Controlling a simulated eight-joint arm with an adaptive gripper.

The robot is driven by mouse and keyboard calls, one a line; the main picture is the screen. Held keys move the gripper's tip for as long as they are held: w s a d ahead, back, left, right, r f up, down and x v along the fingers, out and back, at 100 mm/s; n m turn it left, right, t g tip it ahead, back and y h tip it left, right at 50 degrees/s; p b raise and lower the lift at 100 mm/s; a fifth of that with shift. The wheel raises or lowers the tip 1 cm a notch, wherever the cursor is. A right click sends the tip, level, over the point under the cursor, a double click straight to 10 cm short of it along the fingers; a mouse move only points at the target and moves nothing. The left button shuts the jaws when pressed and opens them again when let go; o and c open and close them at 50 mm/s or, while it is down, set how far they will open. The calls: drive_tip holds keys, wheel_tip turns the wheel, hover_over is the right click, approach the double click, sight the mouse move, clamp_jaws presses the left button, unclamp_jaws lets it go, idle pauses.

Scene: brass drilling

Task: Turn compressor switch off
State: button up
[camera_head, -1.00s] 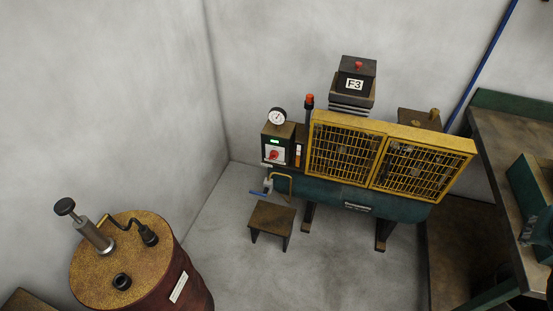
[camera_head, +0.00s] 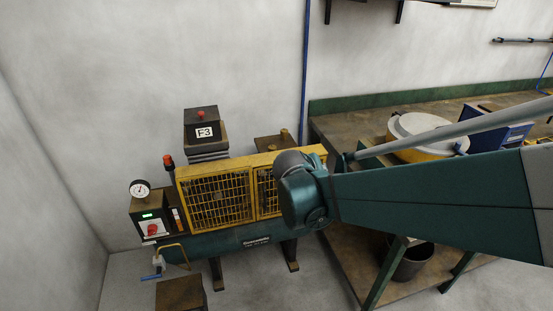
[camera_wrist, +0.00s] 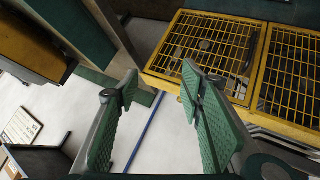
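The compressor (camera_head: 215,240) is a teal tank with yellow mesh guards, standing by the back wall in the head view. Its control box (camera_head: 146,222) at the left end carries a red rotary switch (camera_head: 153,230) on a pale plate, below a lit green display. The switch's exact setting is too small to tell. My arm reaches in from the right and covers the right part of the guard; my gripper is hidden in the head view. In the wrist view my gripper (camera_wrist: 155,85) is open and empty, fingers wide apart, with the yellow guard (camera_wrist: 210,50) beyond to the right. The switch is not in the wrist view.
A pressure gauge (camera_head: 140,189) and a red-topped post (camera_head: 169,162) stand by the control box. A blue-handled valve (camera_head: 155,270) and a small stool (camera_head: 181,292) are below it. A green-edged workbench (camera_head: 345,125) stands right. Floor left of the compressor is clear.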

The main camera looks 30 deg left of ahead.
drive_tip(key=s+a+f+n+y, duration=0.1)
drive_tip(key=s+a+f, duration=0.15)
drive_tip(key=a, duration=0.55)
drive_tip(key=s+a+f+n, duration=0.1)
drive_tip(key=a+f, duration=0.3)
drive_tip(key=a, duration=0.5)
drive_tip(key=s+a+f+n+y, duration=0.1)
drive_tip(key=s+a+f, duration=0.3)
drive_tip(key=s+a, duration=0.2)
drive_tip(key=s+a+f+n+t+y, duration=0.1)
drive_tip(key=s+a+f, duration=0.4)
drive_tip(key=a, duration=0.5)
drive_tip(key=s+a+f+n+y+b, duration=0.1)
drive_tip(key=s+a+f, duration=0.3)
drive_tip(key=a, duration=0.5)
drive_tip(key=shift+s+f+t+y, duration=0.2)
drive_tip(key=shift+s, duration=0.5)
drive_tip(key=shift+s+f+t+y, duration=0.2)
drive_tip(key=shift+s, duration=0.5)
drive_tip(key=n+y, duration=0.2)
drive_tip(key=y, duration=0.1)
approach(151, 232)
drive_tip(key=shift+w+a+b, duration=0.35)
drive_tip(key=shift+w, duration=0.15)
drive_tip(key=shift+w+f, duration=0.1)
drive_tip(key=shift+b+x, duration=1)
drive_tip(key=shift+x, duration=2.8)
drive_tip(key=shift+f, duration=0.1)
drive_tip(key=shift+c, duration=0.2)
drive_tip(key=c, duration=0.8)
